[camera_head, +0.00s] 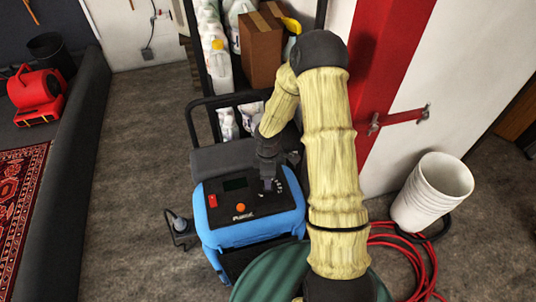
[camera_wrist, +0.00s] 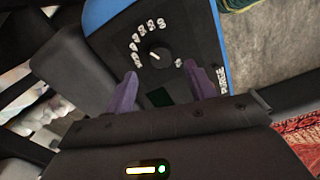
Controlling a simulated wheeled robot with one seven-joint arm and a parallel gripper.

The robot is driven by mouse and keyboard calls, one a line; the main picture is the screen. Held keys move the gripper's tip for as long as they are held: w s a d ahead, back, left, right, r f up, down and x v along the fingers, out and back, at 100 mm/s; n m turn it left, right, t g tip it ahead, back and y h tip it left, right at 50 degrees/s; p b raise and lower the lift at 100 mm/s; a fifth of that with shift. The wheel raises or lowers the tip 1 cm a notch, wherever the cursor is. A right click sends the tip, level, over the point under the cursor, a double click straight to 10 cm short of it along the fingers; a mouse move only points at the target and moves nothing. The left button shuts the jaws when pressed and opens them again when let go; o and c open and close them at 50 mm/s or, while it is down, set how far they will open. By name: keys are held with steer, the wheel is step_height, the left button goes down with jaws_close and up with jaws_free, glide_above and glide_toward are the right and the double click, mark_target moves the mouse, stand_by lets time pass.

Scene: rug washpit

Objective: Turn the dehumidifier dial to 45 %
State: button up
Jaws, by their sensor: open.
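The blue dehumidifier (camera_head: 225,232) stands on the floor with a black top panel. In the wrist view its panel (camera_wrist: 192,32) shows a round black dial (camera_wrist: 159,54) with a light pointer mark. White figures ring the dial, too small and tilted to read surely. My gripper (camera_head: 267,186) is over the right part of the panel and hides the dial in the head view. In the wrist view my gripper (camera_wrist: 162,72) has its two purple fingers apart, with the dial showing beyond and between the tips. I see no contact with the dial.
The panel also has a dark display (camera_head: 235,184), an orange button (camera_head: 240,208) and a red switch (camera_head: 212,200). A shelf cart with bottles and a cardboard box (camera_head: 262,45) stands behind.

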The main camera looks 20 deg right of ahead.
step_height(320, 180, up, 12)
steer(key=shift+r, duration=0.15)
stand_by(0.4)
steer(key=s+r+m+t, duration=0.2)
steer(key=s+r+m, duration=0.8)
steer(key=s+m, duration=0.4)
steer(key=shift+s+r+m+t, duration=0.15)
steer(key=shift+s+m+t, duration=0.15)
steer(key=shift+m, duration=0.2)
steer(key=shift+w+d, duration=0.1)
steer(key=shift+w, duration=0.05)
steer(key=shift+s, duration=0.2)
steer(key=shift+w, duration=0.1)
stand_by(1.2)
